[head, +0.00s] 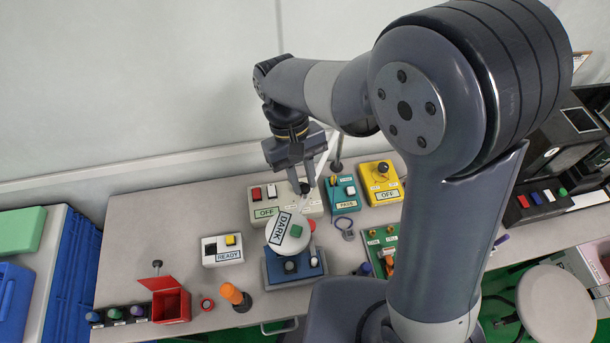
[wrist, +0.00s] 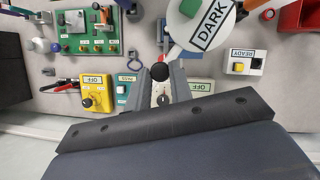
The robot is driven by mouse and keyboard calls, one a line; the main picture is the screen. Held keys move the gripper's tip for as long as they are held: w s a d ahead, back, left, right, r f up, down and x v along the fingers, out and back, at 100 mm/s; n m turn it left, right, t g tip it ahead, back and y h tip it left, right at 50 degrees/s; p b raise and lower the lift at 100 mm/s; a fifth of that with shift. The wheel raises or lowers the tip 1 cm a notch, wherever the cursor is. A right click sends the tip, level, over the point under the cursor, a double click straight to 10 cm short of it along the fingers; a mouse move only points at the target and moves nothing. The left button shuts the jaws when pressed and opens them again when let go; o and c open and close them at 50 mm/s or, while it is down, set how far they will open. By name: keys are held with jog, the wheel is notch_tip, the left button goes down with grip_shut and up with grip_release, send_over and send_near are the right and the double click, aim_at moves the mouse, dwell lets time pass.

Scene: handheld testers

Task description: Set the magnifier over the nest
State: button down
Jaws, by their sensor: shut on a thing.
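The magnifier (head: 279,245) is a white round head with a DARK label, a green square on top and a thin pale handle ending in a black ball knob. In the wrist view its head (wrist: 184,25) is at the top, cut by the edge. My gripper (head: 304,184) is shut on the black knob (wrist: 159,72), at the handle's far end from the head. The head is above the back part of a blue station (head: 273,277) and hides some of it. Dark round parts show on the station's front. I cannot make out the nest with certainty; it may be under the head.
A grey OFF box (head: 257,207) is close behind. A teal PASS box (head: 343,205) and a yellow OFF box (head: 376,184) stand right of it. A READY box (head: 222,258) is at left. An orange-topped tool (head: 234,295) and a red bin (head: 171,305) are front left.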

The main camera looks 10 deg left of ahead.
jog(key=c, duration=1.3)
grip_release()
jog(key=shift+o, duration=0.2)
jog(key=shift+w, duration=0.1)
jog(key=b+v, duration=0.1)
jog(key=v, duration=0.9)
jog(key=shift+r, duration=0.4)
